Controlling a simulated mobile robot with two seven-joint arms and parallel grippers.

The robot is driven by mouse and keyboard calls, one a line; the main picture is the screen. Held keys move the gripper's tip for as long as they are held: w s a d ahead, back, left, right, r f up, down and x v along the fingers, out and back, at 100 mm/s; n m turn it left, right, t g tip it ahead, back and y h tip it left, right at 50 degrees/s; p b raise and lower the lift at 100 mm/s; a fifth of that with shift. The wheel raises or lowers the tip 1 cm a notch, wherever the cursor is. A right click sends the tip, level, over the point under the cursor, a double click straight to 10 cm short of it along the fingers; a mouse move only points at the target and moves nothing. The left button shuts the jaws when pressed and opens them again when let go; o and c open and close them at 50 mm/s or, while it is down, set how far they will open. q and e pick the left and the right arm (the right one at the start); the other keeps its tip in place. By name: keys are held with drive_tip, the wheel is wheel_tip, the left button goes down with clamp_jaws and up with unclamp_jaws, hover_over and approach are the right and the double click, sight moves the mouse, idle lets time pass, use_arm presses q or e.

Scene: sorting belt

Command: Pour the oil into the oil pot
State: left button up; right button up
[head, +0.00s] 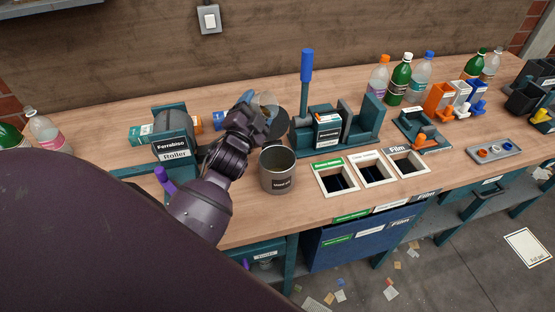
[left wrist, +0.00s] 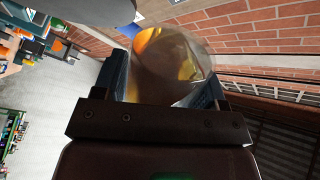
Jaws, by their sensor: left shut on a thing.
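A grey oil pot (head: 278,174) stands upright on the bench, with a dark label on its front and its open top showing. My left gripper (head: 255,110) is behind and a little above the pot, up and left of its mouth in the head view. It is shut on a clear oil bottle (head: 266,101), mostly hidden by the hand. In the left wrist view the clear oil bottle (left wrist: 170,65) sits between the two fingers, with amber and yellow tints showing through it. I cannot tell how much oil it holds. My right gripper is not in view.
A roller machine (head: 172,140) stands left of my forearm, and a green fixture with a blue handle (head: 306,65) stands behind the pot. Bins (head: 338,178) open in the bench right of the pot. Several bottles (head: 401,80) stand at the back right.

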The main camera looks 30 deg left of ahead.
use_arm(q)
drive_tip(key=shift+r+m, duration=0.15)
drive_tip(key=shift+m, duration=0.25)
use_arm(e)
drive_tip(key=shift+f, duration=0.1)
use_arm(q)
drive_tip(key=shift+r+m, duration=0.15)
drive_tip(key=shift+m, duration=0.25)
drive_tip(key=shift+d+f+m+h+b, duration=0.1)
drive_tip(key=shift+f+m+h+b, duration=0.1)
drive_tip(key=shift+m+h+b, duration=0.25)
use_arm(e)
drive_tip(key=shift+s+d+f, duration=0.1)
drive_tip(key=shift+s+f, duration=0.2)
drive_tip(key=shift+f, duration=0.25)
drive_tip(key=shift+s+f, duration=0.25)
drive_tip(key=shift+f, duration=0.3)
use_arm(q)
drive_tip(key=shift+f+m+b, duration=0.2)
drive_tip(key=shift+m+b, duration=0.25)
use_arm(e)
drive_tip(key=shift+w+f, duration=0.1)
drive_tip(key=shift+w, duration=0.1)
use_arm(q)
drive_tip(key=shift+d+f+m+t+b, duration=0.15)
drive_tip(key=shift+m+t+b, duration=0.15)
drive_tip(key=shift+m, duration=0.2)
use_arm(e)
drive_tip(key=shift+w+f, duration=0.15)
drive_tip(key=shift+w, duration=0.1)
